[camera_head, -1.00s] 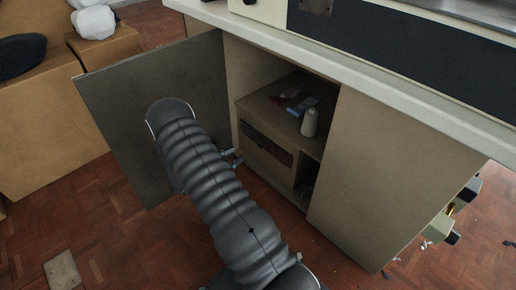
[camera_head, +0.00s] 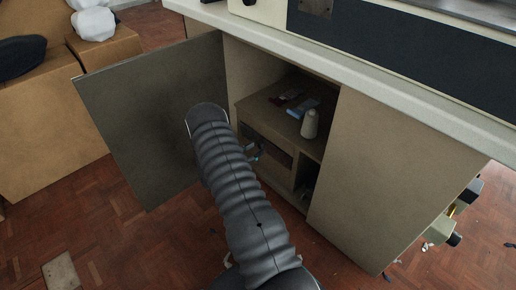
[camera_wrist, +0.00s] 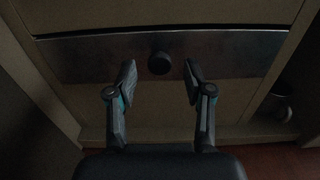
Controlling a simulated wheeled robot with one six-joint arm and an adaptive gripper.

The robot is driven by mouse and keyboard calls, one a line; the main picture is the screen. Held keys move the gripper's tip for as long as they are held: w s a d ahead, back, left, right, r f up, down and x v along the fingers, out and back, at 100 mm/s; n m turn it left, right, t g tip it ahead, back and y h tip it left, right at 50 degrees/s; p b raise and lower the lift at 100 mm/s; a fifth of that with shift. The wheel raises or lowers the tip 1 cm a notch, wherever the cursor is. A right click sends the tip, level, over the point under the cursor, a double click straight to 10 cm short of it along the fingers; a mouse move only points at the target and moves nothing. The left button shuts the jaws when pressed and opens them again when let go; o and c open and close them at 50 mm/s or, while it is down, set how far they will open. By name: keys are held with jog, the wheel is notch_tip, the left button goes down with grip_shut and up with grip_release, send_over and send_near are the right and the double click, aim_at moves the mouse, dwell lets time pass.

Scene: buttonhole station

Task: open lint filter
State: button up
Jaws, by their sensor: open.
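The lint filter appears to be the dark metal-fronted panel (camera_wrist: 90,58) inside the cabinet, with a round black knob (camera_wrist: 160,63) at its middle. In the head view the dark panel (camera_head: 280,149) sits below the cabinet's inner shelf, partly covered by my gripper. My gripper (camera_wrist: 160,78) is open and empty, its two fingertips on the left and right of the knob in the wrist view. The fingertips look slightly short of the knob; I cannot tell whether they touch it. In the head view my gripper (camera_head: 255,152) is small beside the panel.
The cabinet's left door (camera_head: 150,120) stands open beside my arm; the right panel (camera_head: 385,170) borders the opening. A thread cone (camera_head: 310,124) and small items stand on the inner shelf (camera_head: 268,115). A worktop edge (camera_head: 400,75) overhangs above. Cardboard boxes (camera_head: 45,140) stand at left.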

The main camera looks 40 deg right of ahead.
jog(key=shift+w+d, duration=0.1)
jog(key=shift+d, duration=1.2)
jog(key=shift+c, duration=0.3)
grip_shut()
